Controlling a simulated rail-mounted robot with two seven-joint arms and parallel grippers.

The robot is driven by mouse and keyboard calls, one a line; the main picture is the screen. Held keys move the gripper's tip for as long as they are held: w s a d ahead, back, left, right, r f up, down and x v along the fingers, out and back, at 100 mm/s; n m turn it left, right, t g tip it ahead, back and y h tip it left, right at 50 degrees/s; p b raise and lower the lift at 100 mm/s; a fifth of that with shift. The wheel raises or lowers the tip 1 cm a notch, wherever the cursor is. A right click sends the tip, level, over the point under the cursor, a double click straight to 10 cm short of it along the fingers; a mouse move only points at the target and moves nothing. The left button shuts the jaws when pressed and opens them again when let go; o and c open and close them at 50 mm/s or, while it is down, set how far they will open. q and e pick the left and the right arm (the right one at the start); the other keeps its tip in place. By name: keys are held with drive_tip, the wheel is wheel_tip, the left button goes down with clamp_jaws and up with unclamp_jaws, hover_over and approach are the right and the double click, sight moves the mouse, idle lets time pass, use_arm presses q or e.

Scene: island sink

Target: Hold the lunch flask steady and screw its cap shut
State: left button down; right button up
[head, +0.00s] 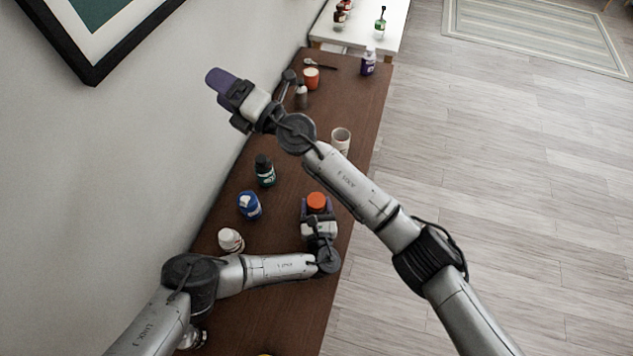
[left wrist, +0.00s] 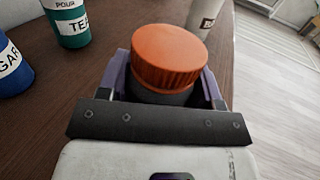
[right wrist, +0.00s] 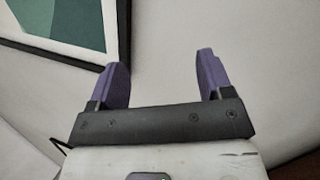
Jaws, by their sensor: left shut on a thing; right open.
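The lunch flask has an orange ribbed cap (head: 317,200) and stands on the brown counter. The cap also shows large in the left wrist view (left wrist: 168,58), sitting on top of the dark grey flask body (left wrist: 160,97). I cannot tell how tightly it is screwed. My left gripper (head: 318,212) is shut around the flask body below the cap, with purple fingers on either side. Most of the body is hidden by the gripper. My right gripper (head: 220,82) is open and empty, raised up and away from the flask near the wall, its fingers apart in the right wrist view (right wrist: 160,82).
A white labelled cup (head: 341,139) stands beyond the flask. A green jar (head: 265,172), blue jar (head: 249,206) and white jar (head: 230,240) stand along the wall side. An orange mug (head: 311,78) and purple bottle (head: 368,64) are at the far end. A framed picture (head: 95,35) hangs nearby.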

drive_tip(key=s+a+f+n+g+h, duration=0.1)
drive_tip(key=s+a+f+n+g, duration=0.2)
drive_tip(key=n+g, duration=0.5)
drive_tip(key=n+g+h, duration=0.2)
drive_tip(key=n+h, duration=1.5)
drive_tip(key=n, duration=0.9)
hover_over(317, 200)
drive_tip(key=a, duration=0.1)
wheel_tip(317, 200, down, 20)
drive_tip(key=shift+a+f, duration=0.15)
drive_tip(key=shift+f, duration=0.05)
drive_tip(key=shift+d+f+n+h, duration=0.1)
drive_tip(key=shift+d+n+h, duration=0.35)
drive_tip(key=shift+d, duration=0.2)
drive_tip(key=shift+f, duration=0.1)
drive_tip(key=shift+f, duration=3.9)
drive_tip(key=shift+c, duration=0.3)
